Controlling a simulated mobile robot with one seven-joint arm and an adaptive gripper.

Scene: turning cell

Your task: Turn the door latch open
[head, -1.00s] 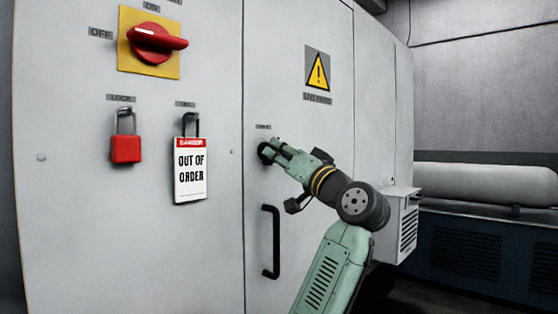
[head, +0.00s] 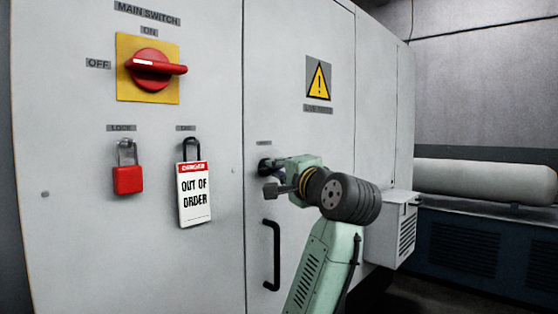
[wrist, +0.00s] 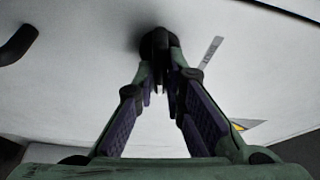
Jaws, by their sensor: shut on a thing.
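The door latch is a small dark round fitting on the grey cabinet door, below a small label. In the wrist view the latch (wrist: 156,42) sits between the tips of my two fingers. My gripper (wrist: 161,68) is shut on it, the fingers converging at the door face. In the head view my gripper (head: 271,168) meets the door at the latch, which it mostly hides. How far the latch is turned cannot be told.
A black door handle (head: 270,255) is below the latch. A red padlock (head: 128,180) and an out-of-order tag (head: 194,195) hang on the left panel under the red main switch (head: 152,69). A vented box (head: 400,230) juts out at right.

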